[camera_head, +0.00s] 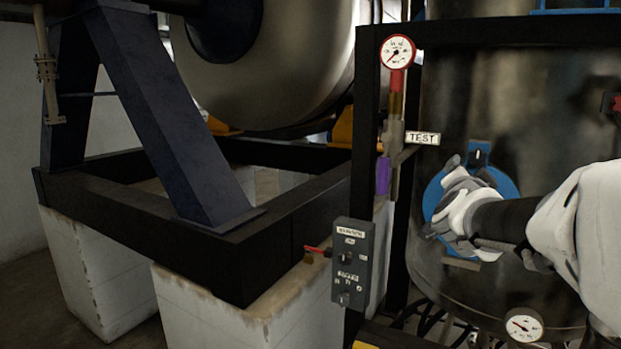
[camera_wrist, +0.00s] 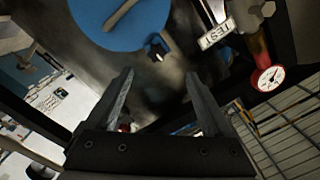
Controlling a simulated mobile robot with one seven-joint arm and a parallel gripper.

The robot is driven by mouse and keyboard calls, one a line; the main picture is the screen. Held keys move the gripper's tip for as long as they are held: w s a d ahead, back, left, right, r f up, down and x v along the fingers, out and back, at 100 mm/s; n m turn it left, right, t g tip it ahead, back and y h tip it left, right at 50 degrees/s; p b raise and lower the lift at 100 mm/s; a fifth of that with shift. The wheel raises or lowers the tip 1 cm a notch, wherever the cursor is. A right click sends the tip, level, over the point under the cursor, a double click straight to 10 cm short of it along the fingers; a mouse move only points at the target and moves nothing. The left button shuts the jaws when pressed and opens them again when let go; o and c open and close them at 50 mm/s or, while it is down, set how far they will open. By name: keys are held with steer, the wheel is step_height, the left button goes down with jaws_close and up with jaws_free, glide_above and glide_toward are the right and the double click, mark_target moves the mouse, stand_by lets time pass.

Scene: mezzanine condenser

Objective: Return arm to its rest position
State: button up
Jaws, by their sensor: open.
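My arm (camera_head: 575,222) reaches in from the right in the head view, with its wrist in front of a blue round plate (camera_head: 434,195) on a dark metal tank (camera_head: 530,130). In the wrist view my gripper (camera_wrist: 160,85) has its two fingers spread apart with nothing between them. The blue plate (camera_wrist: 110,25) shows beyond the fingertips at the top. In the head view my fingers are hard to make out against the plate, and I cannot tell whether they touch it.
A black frame (camera_head: 285,215) on pale blocks fills the left.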

steer(key=s+a+f+n+g+y, duration=0.1)
steer(key=s+a+f+n+y, duration=0.35)
steer(key=a, duration=0.25)
steer(key=s+a+f+n+g+y, duration=0.1)
steer(key=s+a+f+n+y, duration=0.3)
steer(key=a, duration=0.4)
steer(key=s+a+f+n+g, duration=0.1)
steer(key=s+f+n+g, duration=0.2)
steer(key=s, duration=0.6)
steer(key=s+a+f+n+g, duration=0.2)
steer(key=s+f+n+g, duration=0.1)
steer(key=s+f, duration=0.5)
steer(key=shift+s+g+y, duration=0.35)
steer(key=shift+s+g, duration=0.25)
steer(key=shift+g, duration=0.2)
steer(key=shift+c, duration=0.2)
